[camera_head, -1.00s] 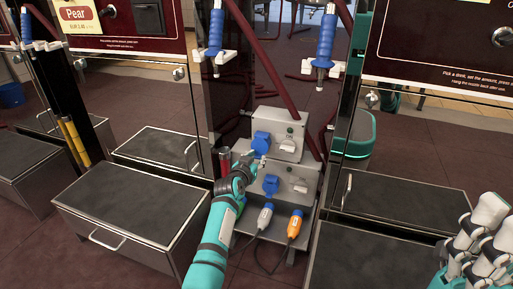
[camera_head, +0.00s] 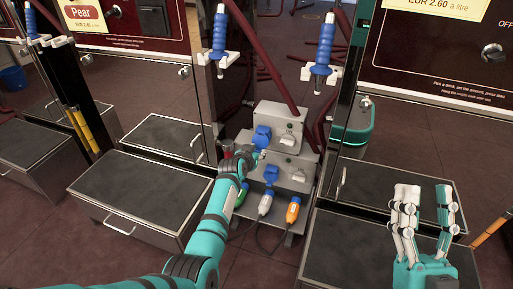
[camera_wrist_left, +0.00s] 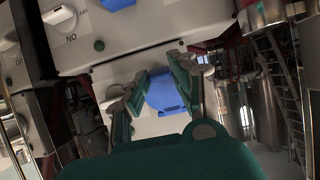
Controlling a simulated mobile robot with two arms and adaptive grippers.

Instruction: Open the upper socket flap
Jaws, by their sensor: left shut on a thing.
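The upper socket flap (camera_head: 262,137) is blue and sits on the left of the upper grey box (camera_head: 277,118). My left gripper (camera_head: 261,154) is at its lower edge. In the left wrist view the blue flap (camera_wrist_left: 165,92) shows between the fingertips (camera_wrist_left: 163,75), and the gripper is shut on it. How far the flap is tilted is hard to tell. A second blue flap (camera_head: 271,174) is on the lower grey box (camera_head: 299,164). My right gripper (camera_head: 426,194) is open and empty at the right, fingers pointing up.
Blue nozzles (camera_head: 324,45) hang above on both sides. Step boxes (camera_head: 140,190) stand to the left and right of the sockets.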

